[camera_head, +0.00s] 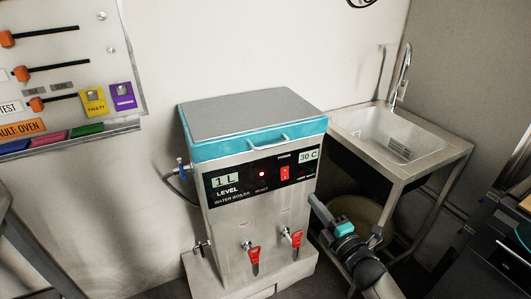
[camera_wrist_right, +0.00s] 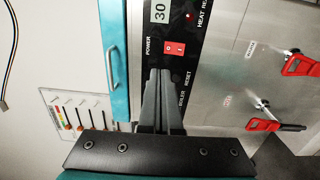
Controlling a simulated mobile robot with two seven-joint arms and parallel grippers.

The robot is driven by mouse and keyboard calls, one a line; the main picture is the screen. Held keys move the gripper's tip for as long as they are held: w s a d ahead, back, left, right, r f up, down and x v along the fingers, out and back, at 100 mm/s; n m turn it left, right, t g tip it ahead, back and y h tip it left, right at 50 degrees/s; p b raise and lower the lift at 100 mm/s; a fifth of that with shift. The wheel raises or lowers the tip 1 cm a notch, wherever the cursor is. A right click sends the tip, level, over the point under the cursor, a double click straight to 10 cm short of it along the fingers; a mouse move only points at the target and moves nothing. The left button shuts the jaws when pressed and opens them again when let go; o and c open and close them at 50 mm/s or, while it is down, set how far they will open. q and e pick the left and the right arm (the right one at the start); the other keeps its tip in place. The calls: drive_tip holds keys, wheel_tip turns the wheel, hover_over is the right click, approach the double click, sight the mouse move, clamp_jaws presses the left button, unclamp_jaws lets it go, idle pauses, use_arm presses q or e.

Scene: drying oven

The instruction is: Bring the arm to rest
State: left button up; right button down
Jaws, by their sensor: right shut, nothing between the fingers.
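My right gripper (camera_head: 314,199) comes in from the lower right in the head view, its fingers beside the right front edge of the steel water boiler (camera_head: 225,235). In the wrist view the gripper (camera_wrist_right: 160,73) is shut and empty, its two fingers together. The fingertips appear just below the red power switch (camera_wrist_right: 174,48) in that picture; whether they touch the panel I cannot tell. The switch (camera_head: 285,174) is uncovered in the head view, and a red light (camera_head: 262,174) glows beside it. The display (camera_head: 308,155) reads 30 C. My left gripper is not in view.
Two red-handled taps (camera_head: 254,258) stick out low on the boiler's front. A steel sink (camera_head: 385,135) on a frame stands at right, with a round bin (camera_head: 355,215) under it. A board with sliders (camera_head: 60,70) hangs at left. Dark equipment (camera_head: 500,245) stands at far right.

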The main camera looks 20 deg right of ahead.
drive_tip(key=s+a+f+m+g+h, duration=0.1)
drive_tip(key=s+f+m+g, duration=0.4)
drive_tip(key=f, duration=0.8)
drive_tip(key=s+a+f+m+g+h, duration=0.1)
drive_tip(key=s+a+f+m+g, duration=0.2)
drive_tip(key=s+f, duration=0.7)
drive_tip(key=s+a+f+m+g, duration=0.2)
drive_tip(key=s+f+m+g, duration=0.2)
drive_tip(key=s+f, duration=0.5)
drive_tip(key=s+a+f+m+g, duration=0.2)
drive_tip(key=s+f+m+g, duration=0.2)
drive_tip(key=s+f, duration=0.4)
drive_tip(key=s, duration=0.6)
drive_tip(key=shift+s+a+f+y, duration=0.25)
drive_tip(key=shift+s+f+y, duration=0.05)
drive_tip(key=shift+s+f, duration=0.1)
